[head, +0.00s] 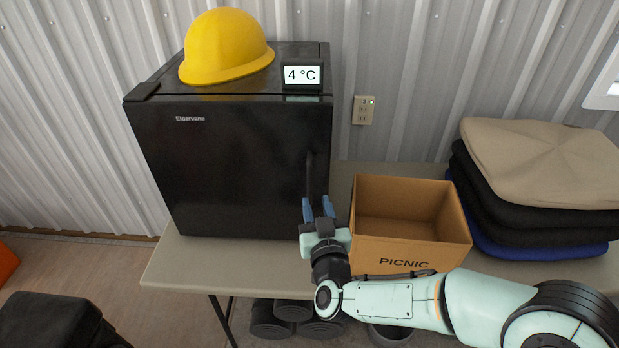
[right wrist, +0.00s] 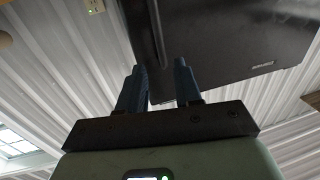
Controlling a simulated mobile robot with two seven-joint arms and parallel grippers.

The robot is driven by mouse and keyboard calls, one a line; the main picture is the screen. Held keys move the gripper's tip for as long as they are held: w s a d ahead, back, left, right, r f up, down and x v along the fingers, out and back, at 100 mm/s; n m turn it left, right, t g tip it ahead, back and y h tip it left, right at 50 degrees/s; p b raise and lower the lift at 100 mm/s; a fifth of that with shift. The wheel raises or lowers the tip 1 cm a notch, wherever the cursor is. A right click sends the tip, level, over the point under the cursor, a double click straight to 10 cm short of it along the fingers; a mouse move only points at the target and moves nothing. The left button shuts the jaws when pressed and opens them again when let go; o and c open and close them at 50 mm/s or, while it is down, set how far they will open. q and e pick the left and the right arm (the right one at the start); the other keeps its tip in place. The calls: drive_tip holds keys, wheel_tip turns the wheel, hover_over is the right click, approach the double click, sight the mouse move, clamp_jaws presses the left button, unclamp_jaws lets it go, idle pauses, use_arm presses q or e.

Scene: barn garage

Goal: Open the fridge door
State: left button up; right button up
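The black fridge (head: 230,165) stands on the table with its door shut flush. Its upright door handle (head: 309,175) runs along the right edge of the door. My right gripper (head: 318,208) is in front of the door's lower right, near the bottom end of the handle, with its blue fingers apart and nothing between them. In the right wrist view, the handle (right wrist: 158,35) lies ahead of the spread fingers of the right gripper (right wrist: 160,85), roughly in line with the gap. The distance between fingers and handle is hard to tell. My left gripper is not in view.
A yellow hard hat (head: 226,47) and a 4 °C display (head: 302,75) sit on the fridge. An open PICNIC box (head: 410,255) stands close right of my gripper. Folded cushions (head: 540,165) are stacked farther right. The table (head: 215,265) is bare before the fridge's left side.

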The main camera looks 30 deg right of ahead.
sight(310, 180)
drive_tip(key=p+x, duration=0.1)
drive_tip(key=x, duration=0.9)
drive_tip(key=shift+w+f, duration=0.1)
clamp_jaws()
